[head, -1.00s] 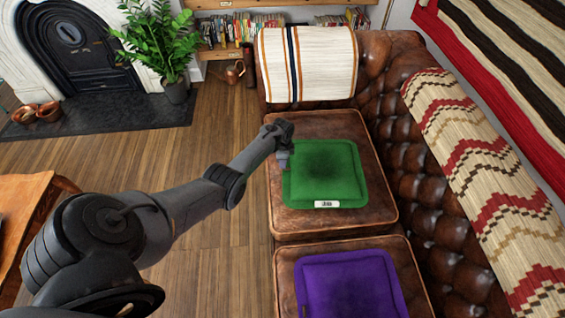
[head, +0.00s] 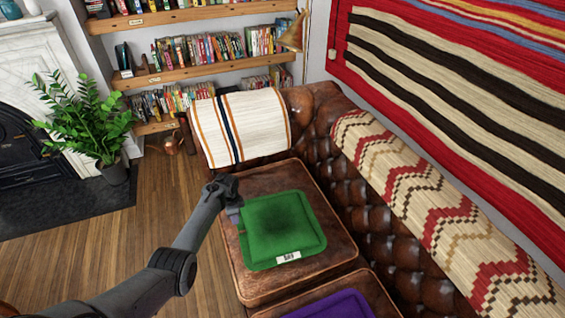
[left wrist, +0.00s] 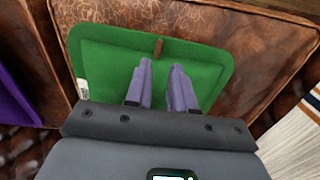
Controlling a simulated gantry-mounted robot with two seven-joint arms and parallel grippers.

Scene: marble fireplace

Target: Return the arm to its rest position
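My left arm reaches in from the lower left in the head view. Its gripper (head: 236,220) is at the left edge of the green cushion (head: 283,228), which lies on the brown leather seat (head: 262,284). In the left wrist view the gripper (left wrist: 161,66) has two pale fingers with a gap between them and nothing held. They point across the green cushion (left wrist: 110,62) toward a small brown tab (left wrist: 158,47) at its edge. Whether the fingertips touch the cushion I cannot tell. My right gripper is in neither view.
A purple cushion (head: 335,305) lies on the nearer seat. The tufted sofa back (head: 385,235) rises at the right and a draped sofa arm (head: 243,127) stands behind. A plant (head: 90,125) and bookshelves (head: 200,62) are farther off. Wooden floor (head: 160,215) is open at the left.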

